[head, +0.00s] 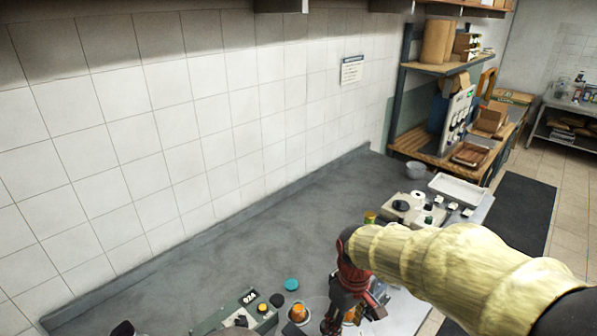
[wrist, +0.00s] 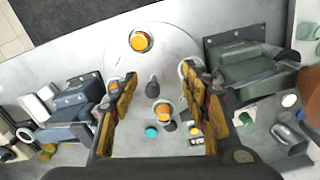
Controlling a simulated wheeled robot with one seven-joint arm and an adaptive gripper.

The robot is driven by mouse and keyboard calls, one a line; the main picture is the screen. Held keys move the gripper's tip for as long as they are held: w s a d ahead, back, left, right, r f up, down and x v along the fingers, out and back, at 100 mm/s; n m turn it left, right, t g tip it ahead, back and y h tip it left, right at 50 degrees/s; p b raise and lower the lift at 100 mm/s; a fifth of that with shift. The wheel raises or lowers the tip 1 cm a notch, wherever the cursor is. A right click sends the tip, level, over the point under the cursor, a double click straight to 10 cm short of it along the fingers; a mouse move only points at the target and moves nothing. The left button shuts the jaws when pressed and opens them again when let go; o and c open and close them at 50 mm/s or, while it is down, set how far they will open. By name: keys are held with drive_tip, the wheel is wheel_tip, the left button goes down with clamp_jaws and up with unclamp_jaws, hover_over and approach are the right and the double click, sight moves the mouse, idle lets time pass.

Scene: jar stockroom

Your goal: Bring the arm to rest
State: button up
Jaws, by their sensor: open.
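My gripper (head: 350,317) is at the bottom of the head view, low over the grey counter (head: 235,250), at the end of my pale-sleeved arm. In the wrist view my gripper (wrist: 159,74) is open, its two fingers well apart. Nothing is gripped between them. Beyond and between the fingers show a small dark knob-shaped thing (wrist: 153,86), an orange-topped jar (wrist: 163,113) and a teal lid (wrist: 151,132). Whether the fingers touch anything cannot be told.
Another orange-topped thing (wrist: 139,41) lies ahead. A white tray (head: 460,188) and bowl (head: 416,169) stand at the counter's far end. A tiled wall (head: 150,130) borders the counter, whose middle is clear.

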drive_tip(key=s+d+r+m+t+b, duration=0.3)
drive_tip(key=s+b, duration=0.1)
drive_tip(key=s, duration=0.3)
drive_tip(key=s+d+r+m+t+b, duration=0.2)
drive_tip(key=s+d+r+m+b, duration=0.1)
drive_tip(key=s, duration=0.4)
drive_tip(key=shift+d+r+t+b, duration=0.4)
drive_tip(key=shift+d+r, duration=0.25)
drive_tip(key=shift+d, duration=0.1)
drive_tip(key=shift+s+a, duration=0.1)
drive_tip(key=shift+a, duration=0.05)
